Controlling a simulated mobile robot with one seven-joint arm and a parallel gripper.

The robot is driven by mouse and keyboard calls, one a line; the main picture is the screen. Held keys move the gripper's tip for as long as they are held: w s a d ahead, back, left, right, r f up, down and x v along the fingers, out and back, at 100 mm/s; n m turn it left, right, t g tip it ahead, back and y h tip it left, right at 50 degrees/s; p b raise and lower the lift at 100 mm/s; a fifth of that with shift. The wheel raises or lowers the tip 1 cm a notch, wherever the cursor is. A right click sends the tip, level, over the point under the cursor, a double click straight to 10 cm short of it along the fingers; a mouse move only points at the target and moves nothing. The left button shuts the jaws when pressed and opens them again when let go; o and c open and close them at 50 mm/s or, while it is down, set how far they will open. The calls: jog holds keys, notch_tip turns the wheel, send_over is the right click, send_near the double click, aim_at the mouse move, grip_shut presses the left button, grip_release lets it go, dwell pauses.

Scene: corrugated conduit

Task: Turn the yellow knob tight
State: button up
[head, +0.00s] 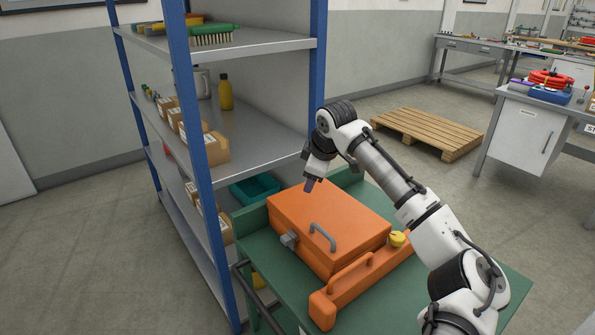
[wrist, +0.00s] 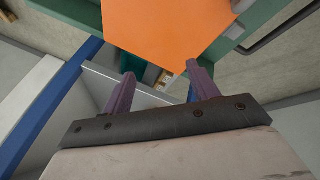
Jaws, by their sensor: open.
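The yellow knob (head: 397,239) sits at the right end of a long orange bar-shaped part (head: 350,285), in front of the orange box. The orange box (head: 325,220) has a grey handle on its lid and stands on a green cart (head: 440,280). My gripper (head: 309,185) is above the box's far left part, well away from the knob, and touches nothing visible. In the wrist view the two fingers of my gripper (wrist: 163,82) are apart and empty. The orange box (wrist: 165,30) fills the top there. The knob is not visible in the wrist view.
A blue-and-grey shelf rack (head: 180,80) with boxes and a yellow bottle (head: 225,92) stands close on the left. A teal bin (head: 255,188) lies behind the box. A wooden pallet (head: 428,130) is on the floor behind. The cart's front right top is clear.

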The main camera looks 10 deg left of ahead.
jog(key=shift+t+y, duration=0.4)
jog(key=shift+y, duration=0.1)
jog(key=a, duration=0.4)
jog(key=shift+s+a+r, duration=0.1)
jog(key=shift+a+r, duration=0.15)
jog(key=shift+a, duration=0.05)
